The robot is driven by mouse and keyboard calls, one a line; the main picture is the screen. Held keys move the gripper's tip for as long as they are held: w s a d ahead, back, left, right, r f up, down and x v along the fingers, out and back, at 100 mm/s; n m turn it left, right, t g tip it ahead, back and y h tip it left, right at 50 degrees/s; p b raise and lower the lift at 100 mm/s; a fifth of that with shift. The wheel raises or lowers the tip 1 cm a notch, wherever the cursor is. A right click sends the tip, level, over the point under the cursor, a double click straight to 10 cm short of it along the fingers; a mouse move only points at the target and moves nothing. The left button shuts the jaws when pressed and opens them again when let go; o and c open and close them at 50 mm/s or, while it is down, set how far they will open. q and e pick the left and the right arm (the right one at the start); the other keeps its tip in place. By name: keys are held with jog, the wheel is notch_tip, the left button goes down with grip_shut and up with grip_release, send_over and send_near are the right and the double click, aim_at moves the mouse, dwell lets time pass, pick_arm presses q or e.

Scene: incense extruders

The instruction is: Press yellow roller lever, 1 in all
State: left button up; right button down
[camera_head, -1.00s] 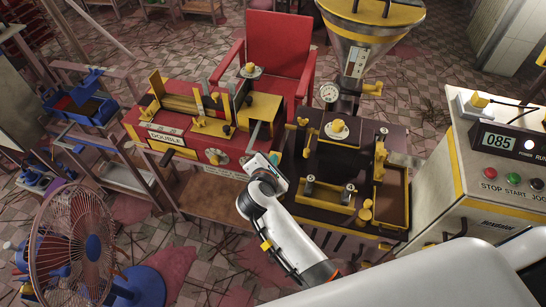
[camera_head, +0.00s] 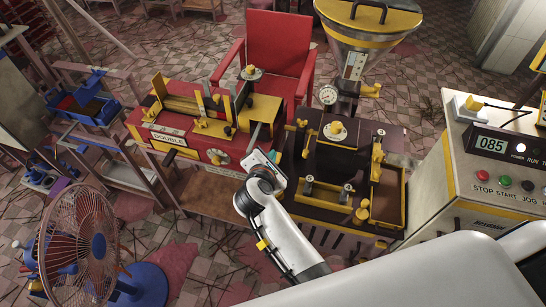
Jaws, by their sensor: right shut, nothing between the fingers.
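My right arm comes in from the lower right. Its gripper (camera_head: 266,161) is shut and empty, between the red machine marked DOUBLE (camera_head: 180,147) and the dark brown machine (camera_head: 312,215). Its fingertips are small and partly hidden by the hand, so contact with either machine cannot be told. Upright yellow levers (camera_head: 201,104) stand on the red machine. Another yellow lever-like part (camera_head: 377,153) stands at the right of the dark machine. Which yellow part is the roller lever cannot be told at this size. My left gripper is not in view.
A red chair (camera_head: 277,50) stands behind the machines, beside a metal hopper with a yellow rim (camera_head: 365,42). A control cabinet (camera_head: 468,205) showing 085 is at the right. A fan (camera_head: 75,245) stands at lower left. Tiled floor is open between fan and machines.

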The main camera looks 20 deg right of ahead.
jog(key=r, duration=0.1)
jog(key=p, duration=0.1)
jog(key=r, duration=0.1)
jog(key=shift+s+a+r, duration=0.3)
jog(key=shift+s+r, duration=0.05)
jog(key=shift+a+f, duration=0.1)
